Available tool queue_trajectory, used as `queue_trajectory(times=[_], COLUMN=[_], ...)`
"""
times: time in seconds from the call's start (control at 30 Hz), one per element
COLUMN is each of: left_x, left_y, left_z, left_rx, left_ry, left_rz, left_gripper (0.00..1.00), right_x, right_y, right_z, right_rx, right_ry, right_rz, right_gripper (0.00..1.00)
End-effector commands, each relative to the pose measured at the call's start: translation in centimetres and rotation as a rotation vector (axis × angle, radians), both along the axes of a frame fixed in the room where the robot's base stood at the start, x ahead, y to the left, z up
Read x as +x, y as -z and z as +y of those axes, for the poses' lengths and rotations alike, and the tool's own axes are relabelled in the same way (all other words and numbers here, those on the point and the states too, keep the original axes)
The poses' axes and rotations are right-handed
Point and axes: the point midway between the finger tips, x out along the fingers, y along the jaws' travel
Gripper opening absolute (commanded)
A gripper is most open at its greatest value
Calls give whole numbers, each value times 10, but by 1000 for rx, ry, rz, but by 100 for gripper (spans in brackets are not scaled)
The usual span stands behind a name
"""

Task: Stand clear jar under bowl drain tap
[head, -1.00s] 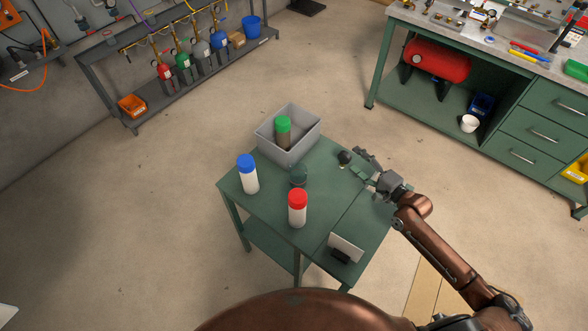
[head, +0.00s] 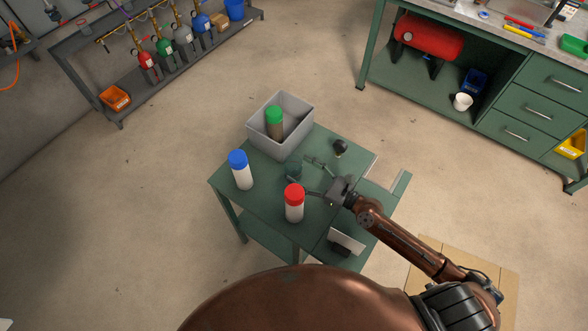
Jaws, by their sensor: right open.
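The clear jar (head: 293,167), a see-through cylinder that looks dark green against the table, stands upright on the green table (head: 262,200). It is between the blue-capped and red-capped bottles, near the grey bin. My right gripper (head: 311,176) is open, low over the table on the jar's right, with its fingers spread and pointing toward the jar. I cannot tell whether a finger touches it. The red tank (head: 428,37) lies on the lower shelf of the green bench. I cannot make out the bowl drain tap. My left gripper is out of view.
A blue-capped bottle (head: 240,171) and a red-capped bottle (head: 294,204) stand close to the jar. A grey bin (head: 293,141) holds a green-capped bottle (head: 275,122). A white cup (head: 463,102) sits on the bench shelf.

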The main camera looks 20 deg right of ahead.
Motion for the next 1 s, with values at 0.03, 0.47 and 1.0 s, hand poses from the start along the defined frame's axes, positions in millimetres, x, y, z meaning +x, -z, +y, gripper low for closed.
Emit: queue_trajectory(times=[0.03,0.47,1.0], left_x=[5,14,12], left_y=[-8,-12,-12], left_z=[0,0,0], left_rx=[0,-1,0], left_ry=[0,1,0], left_rz=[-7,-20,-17], left_gripper=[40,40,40], right_x=[7,26,26], right_y=[-7,-1,-1], right_z=[7,21,21], right_rx=[4,-2,-2], right_ry=[0,0,0], right_rz=[-5,-1,-2], right_gripper=[64,64,30])
